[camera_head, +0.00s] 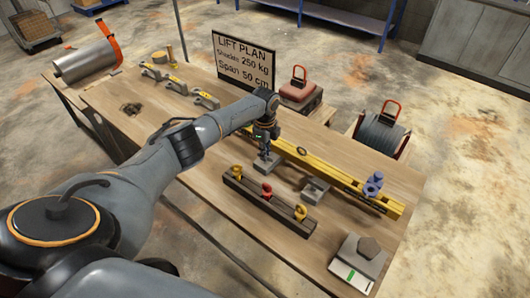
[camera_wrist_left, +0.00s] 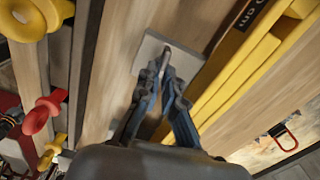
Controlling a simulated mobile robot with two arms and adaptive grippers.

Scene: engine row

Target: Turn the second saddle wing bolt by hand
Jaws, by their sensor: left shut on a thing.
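My left gripper (camera_head: 265,154) reaches down over the middle of the wooden table (camera_head: 180,120), next to the yellow beam (camera_head: 330,174). In the left wrist view its fingers (camera_wrist_left: 165,72) close on a small grey upright piece at a pale grey block (camera_wrist_left: 150,52); whether that piece is a wing bolt I cannot tell. The fingers hide part of the block. Another grey block (camera_head: 315,189) lies to the right, beside the beam. A blue fitting (camera_head: 373,184) sits at the beam's right end. My right gripper is out of view.
A dark rack (camera_head: 268,205) with yellow and red fittings lies in front of the gripper. A lift plan sign (camera_head: 243,62) stands behind. A grey scale-like device (camera_head: 357,262) is at the front right. Several yellow-and-grey tools (camera_head: 178,86) lie at the back left.

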